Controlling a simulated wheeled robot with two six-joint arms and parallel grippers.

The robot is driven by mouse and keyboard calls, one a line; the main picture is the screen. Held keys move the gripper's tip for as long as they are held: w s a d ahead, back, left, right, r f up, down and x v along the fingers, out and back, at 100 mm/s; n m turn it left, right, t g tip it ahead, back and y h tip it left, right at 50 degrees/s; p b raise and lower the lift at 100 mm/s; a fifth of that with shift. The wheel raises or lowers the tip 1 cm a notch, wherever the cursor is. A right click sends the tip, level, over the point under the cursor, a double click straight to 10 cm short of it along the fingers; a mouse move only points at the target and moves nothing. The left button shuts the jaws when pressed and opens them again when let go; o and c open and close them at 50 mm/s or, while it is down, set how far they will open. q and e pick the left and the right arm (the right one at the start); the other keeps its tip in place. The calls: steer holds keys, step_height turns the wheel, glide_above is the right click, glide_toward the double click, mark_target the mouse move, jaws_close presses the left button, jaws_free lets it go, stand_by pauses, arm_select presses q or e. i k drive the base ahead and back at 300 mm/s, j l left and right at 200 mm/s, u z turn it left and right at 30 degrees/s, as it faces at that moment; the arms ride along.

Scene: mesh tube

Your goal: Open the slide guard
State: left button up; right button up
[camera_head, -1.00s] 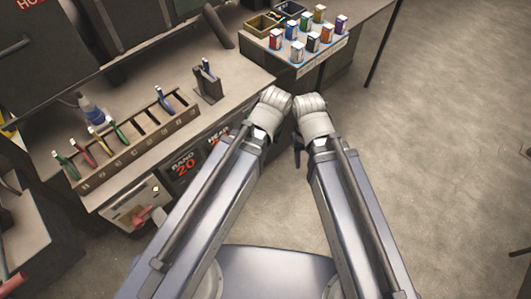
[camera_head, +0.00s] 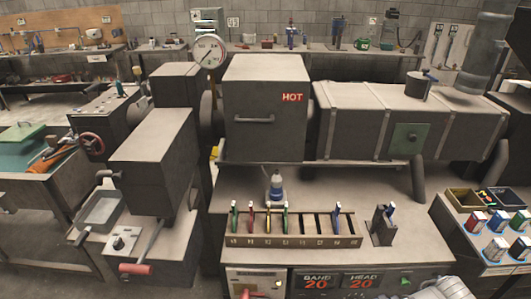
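No part is labelled as a slide guard, so I cannot tell for certain which it is. A grey box-shaped cover (camera_head: 153,160) with a small handle (camera_head: 108,176) on its left side sits on the left machine, above a shallow tray (camera_head: 101,208). A grey box with a HOT label (camera_head: 292,97) and a front bar handle (camera_head: 255,119) stands at the centre and looks shut. A green plate (camera_head: 408,138) with a small dark knob is on the front of the long grey housing (camera_head: 350,118) at right.
A slotted rack (camera_head: 290,241) with coloured tools, a bottle (camera_head: 276,186) and a small holder (camera_head: 382,226) stand on the bench. A red-handled lever (camera_head: 137,269) juts out at front left. Small coloured cartons (camera_head: 497,248) stand at right. A gauge (camera_head: 208,52) is behind.

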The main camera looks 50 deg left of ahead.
mark_target(150, 155)
steer(key=u, duration=2.8)
